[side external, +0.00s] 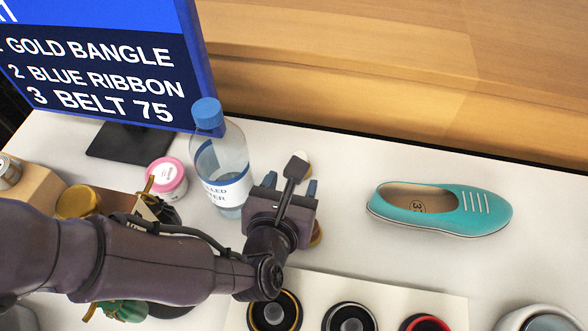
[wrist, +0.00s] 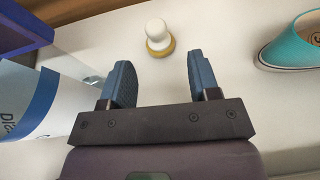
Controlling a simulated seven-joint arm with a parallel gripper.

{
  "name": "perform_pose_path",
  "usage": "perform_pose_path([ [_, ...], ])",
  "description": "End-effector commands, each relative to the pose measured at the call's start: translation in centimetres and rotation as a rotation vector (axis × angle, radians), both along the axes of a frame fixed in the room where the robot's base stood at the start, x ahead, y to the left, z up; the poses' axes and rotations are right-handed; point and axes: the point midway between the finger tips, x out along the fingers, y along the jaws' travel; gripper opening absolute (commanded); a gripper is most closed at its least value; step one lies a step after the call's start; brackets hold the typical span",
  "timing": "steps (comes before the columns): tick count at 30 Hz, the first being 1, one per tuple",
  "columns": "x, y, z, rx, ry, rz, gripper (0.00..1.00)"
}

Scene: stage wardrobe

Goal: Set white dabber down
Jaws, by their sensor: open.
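The white dabber (wrist: 156,31) has a round white knob on a tan base. In the wrist view it stands upright on the white table, just beyond the fingertips and centred between them. In the side external view only a bit of the dabber (side external: 303,157) shows behind my gripper (side external: 291,183); the rest is hidden. My gripper is open, its two blue fingers apart with nothing between them; they also show in the wrist view (wrist: 158,70). No contact with the dabber is visible.
A water bottle (side external: 222,165) stands close left of my gripper. A teal shoe (side external: 470,215) lies to the right. A pink-lidded jar (side external: 166,180) and a sign screen (side external: 100,65) are at left. Several round tins, including a red one (side external: 426,323), lie in front. Table between gripper and shoe is clear.

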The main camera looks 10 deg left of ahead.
Motion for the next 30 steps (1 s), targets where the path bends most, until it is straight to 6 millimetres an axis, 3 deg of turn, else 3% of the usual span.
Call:
perform_pose_path([
  [16, -0.6, 0.0, 0.3, 0.0, 0.0, 0.0, 0.69],
  [19, -0.6, 0.0, 1.2, -0.003, -0.001, 0.001, 0.69],
  [23, -0.6, -0.1, 4.7, -0.008, -0.003, 0.0, 0.69],
  [30, -0.6, 0.0, 14.1, -0.01, -0.004, 0.001, 0.69],
])
